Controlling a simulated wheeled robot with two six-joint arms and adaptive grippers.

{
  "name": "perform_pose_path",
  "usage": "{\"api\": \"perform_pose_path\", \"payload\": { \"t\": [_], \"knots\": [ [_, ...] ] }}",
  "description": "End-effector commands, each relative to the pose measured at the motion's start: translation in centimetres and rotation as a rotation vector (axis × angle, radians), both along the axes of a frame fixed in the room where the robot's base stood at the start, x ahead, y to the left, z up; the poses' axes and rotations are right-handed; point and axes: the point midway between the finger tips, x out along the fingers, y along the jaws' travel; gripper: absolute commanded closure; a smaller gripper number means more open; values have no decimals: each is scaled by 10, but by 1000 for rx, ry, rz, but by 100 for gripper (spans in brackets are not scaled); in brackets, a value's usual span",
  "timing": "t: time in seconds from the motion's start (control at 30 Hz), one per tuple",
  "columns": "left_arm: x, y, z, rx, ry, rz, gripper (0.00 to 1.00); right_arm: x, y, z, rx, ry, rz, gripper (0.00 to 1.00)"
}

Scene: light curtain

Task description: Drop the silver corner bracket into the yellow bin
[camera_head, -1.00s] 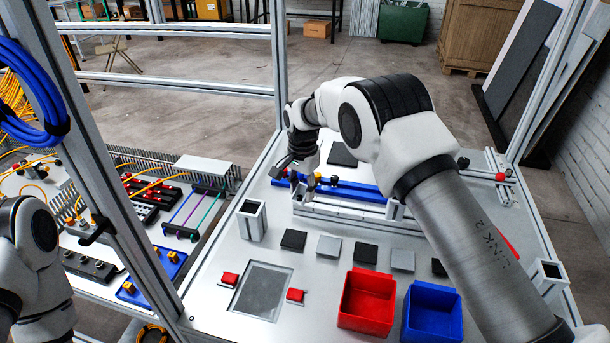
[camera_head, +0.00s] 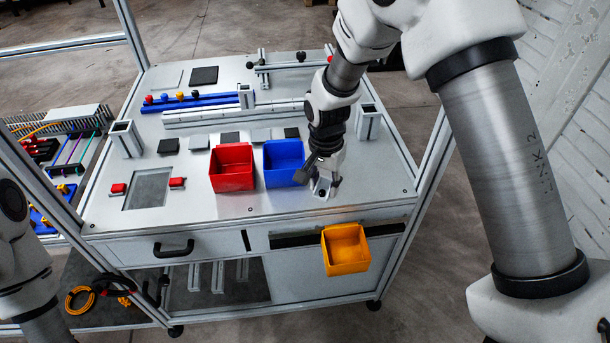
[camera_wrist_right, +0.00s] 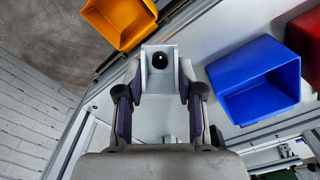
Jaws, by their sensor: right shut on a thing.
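The silver corner bracket (camera_wrist_right: 160,70) is between the fingers of my right gripper (camera_wrist_right: 160,105), with its flat face and dark round hole showing in the right wrist view. In the head view my right gripper (camera_head: 324,182) points down just right of the blue bin, over the table's front part; the bracket is small and partly hidden there. The yellow bin (camera_head: 348,268) hangs at the table's front edge, below and slightly right of the gripper. It also shows in the right wrist view (camera_wrist_right: 100,28), up and left of the bracket. My left gripper is out of view.
The red bin (camera_head: 232,183) and blue bin (camera_head: 284,179) stand side by side on the table (camera_head: 215,215), left of the gripper. Dark and grey square plates lie behind them. A square upright post (camera_head: 367,124) stands to the right. A blue rail (camera_head: 190,104) lies farther back.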

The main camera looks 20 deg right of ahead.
Motion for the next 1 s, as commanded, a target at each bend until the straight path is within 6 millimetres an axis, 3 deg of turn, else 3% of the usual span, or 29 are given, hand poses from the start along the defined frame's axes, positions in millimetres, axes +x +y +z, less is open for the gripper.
{"api": "perform_pose_path", "payload": {
  "t": [0.03,0.13,0.3,0.4,0.57,0.9,1.0],
  "knots": [
    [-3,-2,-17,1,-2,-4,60,-12,-11,-17,3,-4,-119,99],
    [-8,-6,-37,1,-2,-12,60,-36,-31,-39,4,-6,-385,99],
    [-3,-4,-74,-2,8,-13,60,-53,-46,-75,9,-1,-708,99],
    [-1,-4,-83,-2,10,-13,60,-59,-50,-83,14,-2,-800,99],
    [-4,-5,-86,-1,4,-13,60,-66,-53,-88,18,-6,-836,99],
    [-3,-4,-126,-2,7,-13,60,-64,-51,-135,16,-4,-834,99],
    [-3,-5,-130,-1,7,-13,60,-64,-52,-141,17,-4,-834,99]
  ]
}}
